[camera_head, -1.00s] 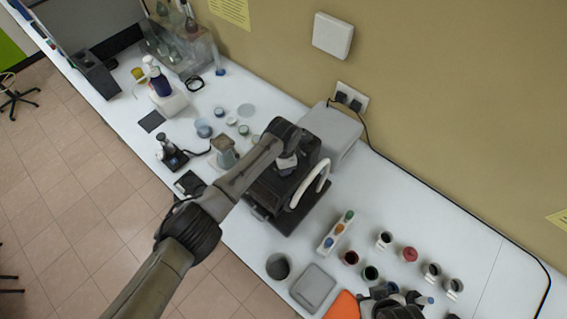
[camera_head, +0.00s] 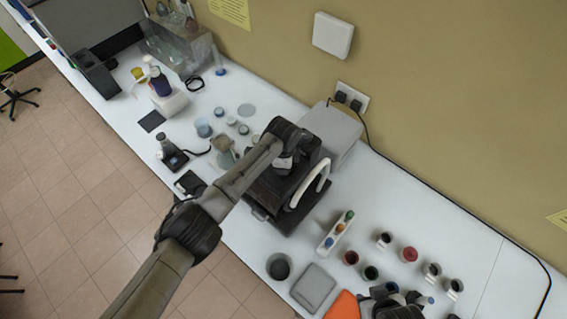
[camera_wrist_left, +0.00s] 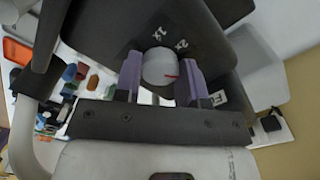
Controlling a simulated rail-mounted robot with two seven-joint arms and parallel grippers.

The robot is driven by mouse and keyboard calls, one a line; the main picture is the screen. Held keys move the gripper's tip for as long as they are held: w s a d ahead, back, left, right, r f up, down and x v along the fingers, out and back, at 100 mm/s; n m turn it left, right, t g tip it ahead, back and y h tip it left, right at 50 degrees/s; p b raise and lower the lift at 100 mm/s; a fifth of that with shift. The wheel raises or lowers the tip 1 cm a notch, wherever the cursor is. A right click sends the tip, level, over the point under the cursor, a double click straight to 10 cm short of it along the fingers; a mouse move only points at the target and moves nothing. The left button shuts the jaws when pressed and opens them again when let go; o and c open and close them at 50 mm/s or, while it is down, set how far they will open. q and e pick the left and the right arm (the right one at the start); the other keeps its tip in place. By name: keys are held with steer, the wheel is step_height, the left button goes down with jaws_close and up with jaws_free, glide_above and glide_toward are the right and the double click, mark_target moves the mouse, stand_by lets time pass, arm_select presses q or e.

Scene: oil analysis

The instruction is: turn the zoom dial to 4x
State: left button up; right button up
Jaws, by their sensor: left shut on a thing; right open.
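My left gripper (camera_wrist_left: 161,78) is shut on the dial, one purple finger on each side. In the head view the black instrument (camera_head: 290,190) stands under my left arm, which hides the dial. My right gripper (camera_head: 408,296) is open and empty at the bottom edge.
A small rack of coloured bottles (camera_head: 335,234) and several cups, one red (camera_head: 409,254), stand right of the instrument. A grey tray (camera_head: 313,289) and a dark cup (camera_head: 278,266) are near the front edge. The wall is behind.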

arm_select(q)
steer(key=shift+d+r, duration=0.1)
steer(key=o, duration=0.9)
step_height(320, 180, up, 14)
steer(key=shift+f+b, duration=0.15)
steer(key=shift+b, duration=0.7)
